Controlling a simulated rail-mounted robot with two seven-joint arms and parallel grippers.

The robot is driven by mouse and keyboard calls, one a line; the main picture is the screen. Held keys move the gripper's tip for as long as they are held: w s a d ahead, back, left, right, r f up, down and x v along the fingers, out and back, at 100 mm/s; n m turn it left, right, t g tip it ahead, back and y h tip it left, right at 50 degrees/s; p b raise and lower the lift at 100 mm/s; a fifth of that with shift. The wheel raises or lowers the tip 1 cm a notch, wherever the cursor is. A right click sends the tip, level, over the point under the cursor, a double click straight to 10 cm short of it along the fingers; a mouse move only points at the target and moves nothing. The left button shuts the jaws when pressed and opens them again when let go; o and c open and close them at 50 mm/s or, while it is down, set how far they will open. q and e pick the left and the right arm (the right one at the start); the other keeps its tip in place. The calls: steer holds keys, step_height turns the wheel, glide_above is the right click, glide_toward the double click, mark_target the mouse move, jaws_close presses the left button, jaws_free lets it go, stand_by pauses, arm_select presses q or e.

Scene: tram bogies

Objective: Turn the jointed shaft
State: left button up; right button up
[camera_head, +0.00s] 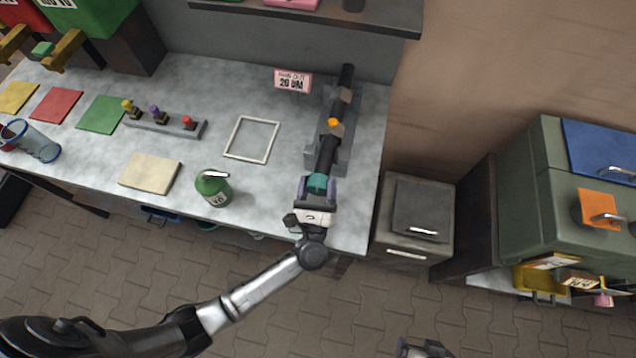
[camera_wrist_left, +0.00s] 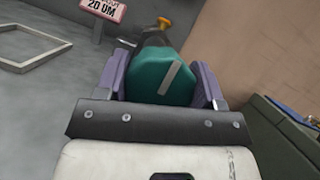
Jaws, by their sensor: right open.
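The jointed shaft (camera_head: 327,152) is dark and lies in grey supports near the right end of the workbench. It has an orange piece (camera_head: 335,127) on it and a teal end knob (camera_head: 317,182) at its near end. In the left wrist view the teal knob (camera_wrist_left: 165,78) shows a pale line on its face. My left gripper (camera_head: 316,187) has its purple fingers on both sides of the knob and appears shut on it. My right gripper (camera_head: 424,350) is open and only partly in view at the bottom edge, away from the bench.
A pink sign (camera_head: 293,80) stands left of the shaft. A white square frame (camera_head: 252,139), a green canister (camera_head: 213,188) and a rack of coloured knobs (camera_head: 165,124) are on the bench (camera_head: 230,90). A grey cabinet (camera_head: 415,215) stands right of the bench.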

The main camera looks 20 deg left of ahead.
arm_select(q)
steer(key=c, duration=0.4)
steer(key=shift+m, duration=0.4)
